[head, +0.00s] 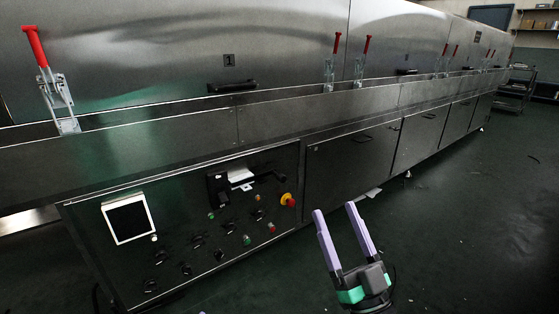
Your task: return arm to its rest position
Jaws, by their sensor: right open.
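My right gripper (338,219) shows in the lower middle of the head view. Its two lilac fingers point up and stand apart, with nothing between them. Its dark body has green parts. It appears in front of the dryer's lower cabinet doors (352,168), to the right of the control panel, and no contact with the dryer can be seen. Most of the right arm is out of the frame. My left gripper is not in the head view.
The long steel tunnel dryer (180,50) runs from the left into the far right. Red-handled clamps (57,85) stand along its ledge. The control panel (200,220) has a screen (128,218) and a red-and-yellow stop button (288,200). Dark floor (480,220) on the right is mostly clear.

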